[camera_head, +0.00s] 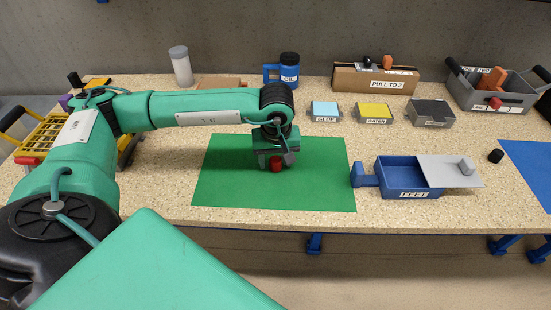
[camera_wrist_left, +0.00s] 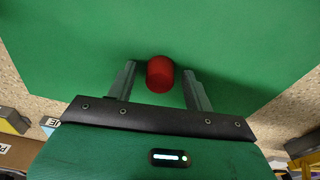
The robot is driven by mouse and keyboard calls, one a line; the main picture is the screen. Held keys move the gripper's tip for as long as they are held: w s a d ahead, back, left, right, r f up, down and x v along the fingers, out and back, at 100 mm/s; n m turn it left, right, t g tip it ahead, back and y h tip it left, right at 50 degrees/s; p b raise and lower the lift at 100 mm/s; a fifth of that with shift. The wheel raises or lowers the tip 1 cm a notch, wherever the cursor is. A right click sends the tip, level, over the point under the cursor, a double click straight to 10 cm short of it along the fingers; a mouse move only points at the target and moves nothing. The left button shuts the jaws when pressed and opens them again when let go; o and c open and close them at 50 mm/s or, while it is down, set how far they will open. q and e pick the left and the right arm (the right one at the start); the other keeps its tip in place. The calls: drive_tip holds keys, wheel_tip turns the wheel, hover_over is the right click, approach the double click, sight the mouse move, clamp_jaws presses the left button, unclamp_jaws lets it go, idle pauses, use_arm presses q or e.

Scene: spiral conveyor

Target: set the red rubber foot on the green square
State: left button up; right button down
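The red rubber foot (camera_head: 276,164) is a small red cylinder on the green square (camera_head: 225,185), near the square's middle. My left gripper (camera_head: 270,160) is low over the square at the foot. In the left wrist view the foot (camera_wrist_left: 160,74) lies between the fingertips of the left gripper (camera_wrist_left: 160,72), with a gap on each side, so the gripper is open. The foot appears to rest on the green surface (camera_wrist_left: 75,45). My right gripper is not in view.
A blue box labelled FEET (camera_head: 400,174) with a grey lid (camera_head: 445,172) stands right of the green square. A black foot (camera_head: 496,156) lies beyond it, near a blue square (camera_head: 530,165). Small labelled boxes, an oil can (camera_head: 289,72) and a grey toolbox (camera_head: 500,98) stand behind.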

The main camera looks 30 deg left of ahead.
sight(276, 164)
use_arm(q)
drive_tip(key=shift+r, duration=0.2)
wheel_tip(276, 164, up, 12)
drive_tip(key=s+p, duration=0.1)
drive_tip(key=shift+d, duration=0.45)
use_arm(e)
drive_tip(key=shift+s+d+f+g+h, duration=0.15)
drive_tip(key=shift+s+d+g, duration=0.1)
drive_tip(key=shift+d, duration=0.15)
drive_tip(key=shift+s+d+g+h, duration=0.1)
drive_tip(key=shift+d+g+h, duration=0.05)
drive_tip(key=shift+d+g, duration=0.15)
use_arm(q)
drive_tip(key=shift+f, duration=0.1)
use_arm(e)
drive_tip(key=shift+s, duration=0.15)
